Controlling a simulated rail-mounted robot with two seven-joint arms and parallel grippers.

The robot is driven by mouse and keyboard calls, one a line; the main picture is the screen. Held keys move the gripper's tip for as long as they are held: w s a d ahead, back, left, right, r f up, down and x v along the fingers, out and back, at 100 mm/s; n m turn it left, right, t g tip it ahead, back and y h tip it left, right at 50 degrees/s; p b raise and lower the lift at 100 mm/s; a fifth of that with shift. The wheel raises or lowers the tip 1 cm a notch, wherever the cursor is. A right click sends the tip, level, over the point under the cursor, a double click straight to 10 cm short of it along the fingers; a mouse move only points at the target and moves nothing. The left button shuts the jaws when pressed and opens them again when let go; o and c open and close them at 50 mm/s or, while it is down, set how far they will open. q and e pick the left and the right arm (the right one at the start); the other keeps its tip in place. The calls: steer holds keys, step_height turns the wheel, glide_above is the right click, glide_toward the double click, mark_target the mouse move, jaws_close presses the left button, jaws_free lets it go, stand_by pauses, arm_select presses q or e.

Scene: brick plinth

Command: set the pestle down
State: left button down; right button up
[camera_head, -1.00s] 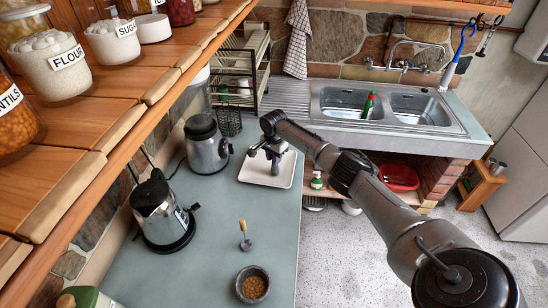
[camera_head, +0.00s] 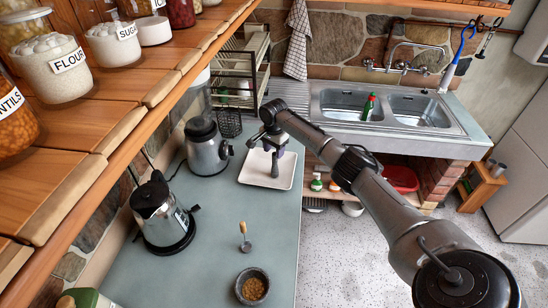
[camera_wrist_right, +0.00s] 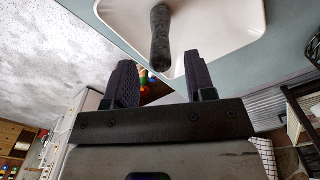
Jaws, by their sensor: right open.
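The pestle (camera_head: 275,166) is a dark, speckled stone rod on the white square tray (camera_head: 252,179) on the counter. It also shows in the right wrist view (camera_wrist_right: 160,40), against the white tray, just past my fingertips. I cannot tell for sure whether it stands or lies. My right gripper (camera_head: 270,146) is above the tray. In the right wrist view its two dark fingers (camera_wrist_right: 160,84) are spread apart, with nothing held between them. My left gripper is in neither view.
A stone bowl with brown contents (camera_head: 252,286) and a small wooden-handled tool (camera_head: 244,236) are on the counter's near part. A kettle (camera_head: 161,217) and a grinder-like appliance (camera_head: 206,148) stand at left. The sink (camera_head: 385,106) is behind. A jar shelf (camera_head: 110,85) overhangs the left side.

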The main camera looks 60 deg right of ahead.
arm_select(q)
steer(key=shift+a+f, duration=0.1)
arm_select(e)
step_height(320, 180, up, 6)
steer(key=shift+f, duration=0.15)
steer(key=shift+r, duration=0.8)
